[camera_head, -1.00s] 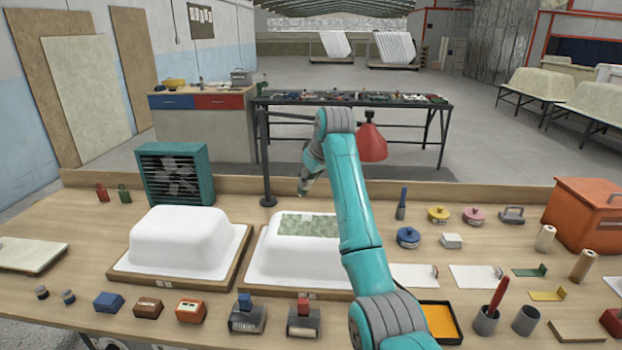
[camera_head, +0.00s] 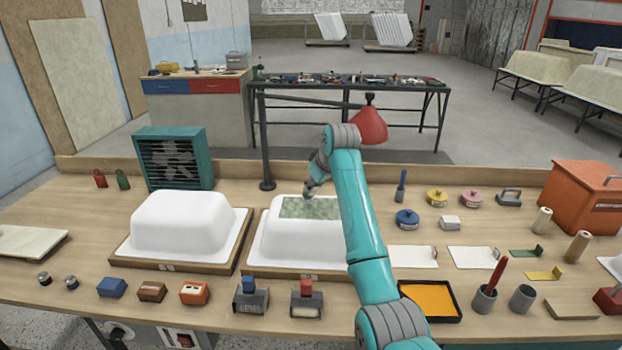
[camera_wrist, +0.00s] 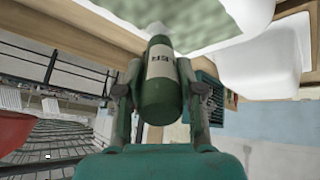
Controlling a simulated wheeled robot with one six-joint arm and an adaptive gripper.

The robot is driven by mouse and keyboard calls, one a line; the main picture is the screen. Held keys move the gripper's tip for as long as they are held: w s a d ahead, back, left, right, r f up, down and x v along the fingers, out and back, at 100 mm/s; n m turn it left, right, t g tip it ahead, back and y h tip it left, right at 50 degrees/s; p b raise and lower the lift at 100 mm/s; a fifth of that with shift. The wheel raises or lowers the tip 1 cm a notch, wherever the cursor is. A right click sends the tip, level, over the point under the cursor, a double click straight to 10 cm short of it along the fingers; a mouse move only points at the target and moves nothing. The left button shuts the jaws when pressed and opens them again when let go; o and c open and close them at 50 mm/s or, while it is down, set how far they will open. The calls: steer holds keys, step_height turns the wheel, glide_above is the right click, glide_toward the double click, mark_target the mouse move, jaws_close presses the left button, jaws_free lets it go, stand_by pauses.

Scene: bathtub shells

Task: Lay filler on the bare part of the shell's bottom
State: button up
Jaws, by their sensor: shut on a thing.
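Two white tub shells lie upside down on wooden boards. The right shell (camera_head: 275,246) has a mottled grey-green patch (camera_head: 305,208) on its upturned bottom; this patch also shows in the wrist view (camera_wrist: 170,22). The left shell (camera_head: 185,225) is white all over. My gripper (camera_wrist: 160,88) is shut on a green bottle (camera_wrist: 161,98) with a pale label, partly legible and upside down. In the head view my gripper (camera_head: 311,189) is at the patch's far edge; whether the bottle touches the shell cannot be told. My arm hides the shell's right side.
A red lamp (camera_head: 369,125) hangs behind my arm. A teal fan heater (camera_head: 173,158) stands behind the left shell. Blue (camera_head: 407,218), yellow (camera_head: 437,198) and pink (camera_head: 471,199) tins, an orange tray (camera_head: 431,301) and cups stand to the right. Several small blocks line the front.

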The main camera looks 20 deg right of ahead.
steer(key=shift+s+d, duration=0.2)
steer(key=shift+d, duration=0.35)
steer(key=shift+s+d, duration=0.15)
steer(key=shift+d, duration=0.35)
steer(key=shift+s+d, duration=0.15)
steer(key=shift+d, duration=0.2)
steer(key=shift+a, duration=0.1)
steer(key=shift+w+a, duration=0.2)
steer(key=shift+a, duration=0.45)
steer(key=shift+w+a, duration=0.25)
steer(key=shift+a, duration=0.35)
steer(key=shift+w+a, duration=0.2)
steer(key=shift+a, duration=0.4)
steer(key=shift+w+r, duration=0.1)
steer(key=shift+r, duration=1.05)
step_height(320, 180, up, 2)
steer(key=shift+a+r, duration=0.1)
steer(key=shift+r, duration=1.75)
